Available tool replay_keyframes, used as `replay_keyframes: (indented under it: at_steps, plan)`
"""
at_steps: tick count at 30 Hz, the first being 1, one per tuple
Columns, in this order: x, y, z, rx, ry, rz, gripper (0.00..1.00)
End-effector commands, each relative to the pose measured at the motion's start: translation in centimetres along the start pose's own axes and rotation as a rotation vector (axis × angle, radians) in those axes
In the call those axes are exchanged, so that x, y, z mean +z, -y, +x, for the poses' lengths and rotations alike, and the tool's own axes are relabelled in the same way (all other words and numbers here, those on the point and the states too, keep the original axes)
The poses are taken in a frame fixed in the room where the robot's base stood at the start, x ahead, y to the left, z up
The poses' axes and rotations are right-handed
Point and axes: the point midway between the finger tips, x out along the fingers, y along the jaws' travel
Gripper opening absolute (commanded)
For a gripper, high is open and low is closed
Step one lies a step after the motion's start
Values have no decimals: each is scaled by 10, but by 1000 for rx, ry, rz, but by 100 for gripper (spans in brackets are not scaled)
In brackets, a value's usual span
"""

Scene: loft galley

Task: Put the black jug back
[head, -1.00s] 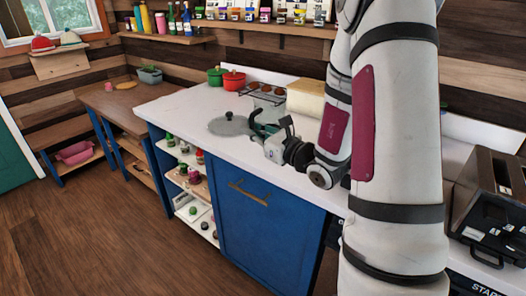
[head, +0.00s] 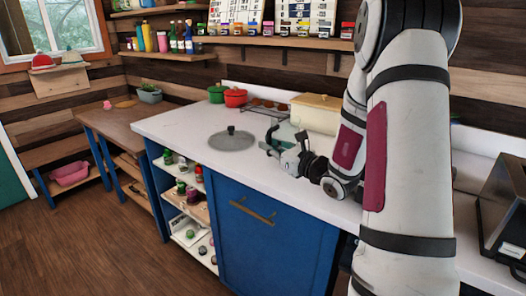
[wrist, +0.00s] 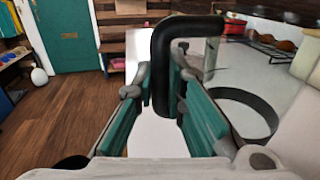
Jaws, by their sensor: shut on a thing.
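The jug's black handle (wrist: 160,65) stands between my gripper's teal fingers in the wrist view. My gripper (wrist: 158,100) is shut on the handle. Beside the handle on the right is a clear, see-through body with a dark ring (wrist: 262,105). In the head view my gripper (head: 272,144) is over the white counter, just right of a round grey lid. The jug (head: 287,131) shows there only as a pale greenish shape behind my gripper, partly hidden. I cannot tell whether its base touches the counter.
The grey lid (head: 226,142) with a black knob lies flat on the counter (head: 175,125). Red (head: 235,97) and green (head: 216,94) pots, a wire rack (head: 268,105) and a cream box (head: 316,113) stand behind. A toaster-like appliance (head: 505,215) is at right. The counter's left end is clear.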

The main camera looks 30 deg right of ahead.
Motion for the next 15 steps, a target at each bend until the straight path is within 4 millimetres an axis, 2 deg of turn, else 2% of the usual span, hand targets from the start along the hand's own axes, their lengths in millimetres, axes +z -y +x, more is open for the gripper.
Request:
replay_keyframes:
  at_steps: [1,6,15]
  plan:
    - [-1,4,12,2,3,0,0]
    - [-4,14,38,1,1,-1,0]
    - [-9,21,55,-1,-1,3,0]
